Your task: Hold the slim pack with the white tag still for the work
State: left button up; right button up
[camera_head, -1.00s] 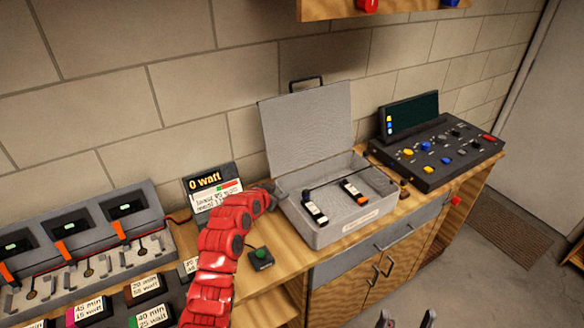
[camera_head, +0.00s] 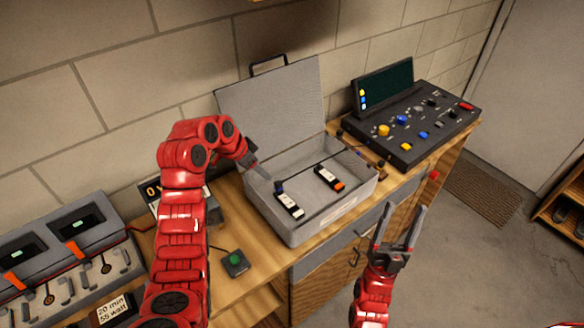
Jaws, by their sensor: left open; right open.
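Two slim dark packs with white tags lie in the open grey case. The left pack (camera_head: 290,205) has a dark blue piece at its far end. The right pack (camera_head: 326,176) has an orange end. I cannot tell from the tags which one is meant. My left gripper (camera_head: 264,176) is over the case's left rim, open, pointing down toward the left pack and apart from it. Its fingers are small and partly hidden by the wrist. My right gripper (camera_head: 402,228) is open and empty, in front of the cabinet, well away from the packs.
The grey case (camera_head: 310,226) stands on the wooden bench with its lid (camera_head: 272,100) up. A control panel (camera_head: 425,125) with a screen is to its right. A green-button box (camera_head: 235,262) stands left of it. A charger (camera_head: 75,255) is at far left.

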jog(key=w+d+f+m+g, duration=0.5)
jog(key=w+d, duration=0.3)
jog(key=w, duration=0.3)
jog(key=w+d+f+m+g, duration=0.55)
jog(key=w+d, duration=0.25)
jog(key=w, duration=0.3)
jog(key=w+f+g+y, duration=0.1)
jog(key=w+f+y, duration=0.25)
jog(key=w, duration=0.55)
jog(key=w+a+r+y, duration=0.2)
jog(key=w+a+y, duration=0.3)
jog(key=w+y, duration=0.2)
jog(key=a+r+n+g+y, duration=0.2)
jog(key=a+n+g+y, duration=0.25)
jog(key=a+n, duration=0.6)
jog(key=a+r+n+g+y, duration=0.25)
jog(key=a+n+y, duration=0.25)
jog(key=a, duration=1.1)
jog(key=n+g+h, duration=0.7)
jog(key=n+g, duration=0.3)
jog(key=n, duration=0.3)
send_over(296, 211)
jog(key=shift+t, duration=0.25)
notch_tip(296, 211, down, 17)
jog(key=shift+r, duration=0.2)
pick_arm(q)
jog(key=shift+w+f, duration=0.3)
jog(key=shift+w, duration=0.15)
